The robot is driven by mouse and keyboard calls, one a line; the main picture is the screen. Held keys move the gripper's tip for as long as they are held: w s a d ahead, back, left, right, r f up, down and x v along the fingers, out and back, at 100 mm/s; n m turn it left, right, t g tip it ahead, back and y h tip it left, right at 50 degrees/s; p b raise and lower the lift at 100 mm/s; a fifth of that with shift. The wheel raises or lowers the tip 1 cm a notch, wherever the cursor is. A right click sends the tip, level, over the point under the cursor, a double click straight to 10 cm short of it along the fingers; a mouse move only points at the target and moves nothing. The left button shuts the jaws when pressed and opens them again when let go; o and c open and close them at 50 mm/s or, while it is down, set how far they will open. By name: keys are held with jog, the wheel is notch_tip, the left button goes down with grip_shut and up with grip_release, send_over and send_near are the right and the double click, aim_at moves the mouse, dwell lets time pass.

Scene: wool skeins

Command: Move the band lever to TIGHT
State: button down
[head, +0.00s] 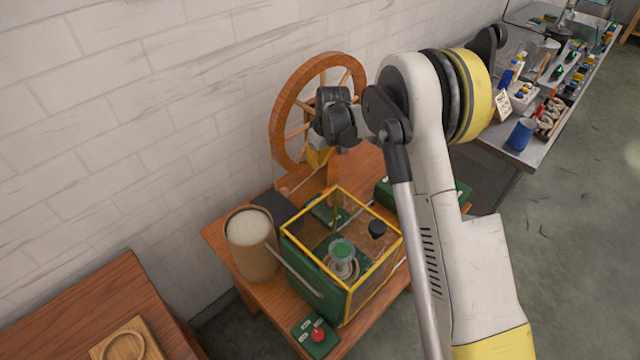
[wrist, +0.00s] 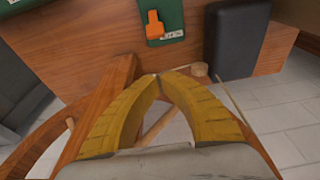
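The band lever (wrist: 155,26) shows in the wrist view as a small orange handle on a green plate (wrist: 172,12). A white label lies at the plate's lower edge, too small to read surely. My gripper (wrist: 162,76) has yellow fingers whose tips meet, with nothing visible between them. In the wrist picture the tips are below the lever and apart from it. In the head view my gripper (head: 319,158) hangs in front of the wooden spinning wheel (head: 283,105), above the wooden table (head: 222,238). I cannot make out the lever in the head view.
A yellow-framed clear box (head: 316,283) stands on the table beside a beige cylinder (head: 252,248) and a dark block (head: 276,208). A green panel with a red button (head: 318,334) is at the front. A cluttered bench (head: 490,146) stands at right.

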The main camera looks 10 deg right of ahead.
jog(key=shift+f, duration=0.4)
jog(key=shift+w, duration=0.1)
jog(key=b+x, duration=0.3)
jog(key=x, duration=0.7)
jog(key=shift+f+b, duration=0.25)
jog(key=shift+b, duration=0.15)
jog(key=s+d+r, duration=0.1)
jog(key=s+d+r+b, duration=0.1)
jog(key=shift+s+r, duration=0.15)
jog(key=shift+s, duration=0.25)
jog(key=shift+d, duration=0.1)
jog(key=shift+r, duration=0.1)
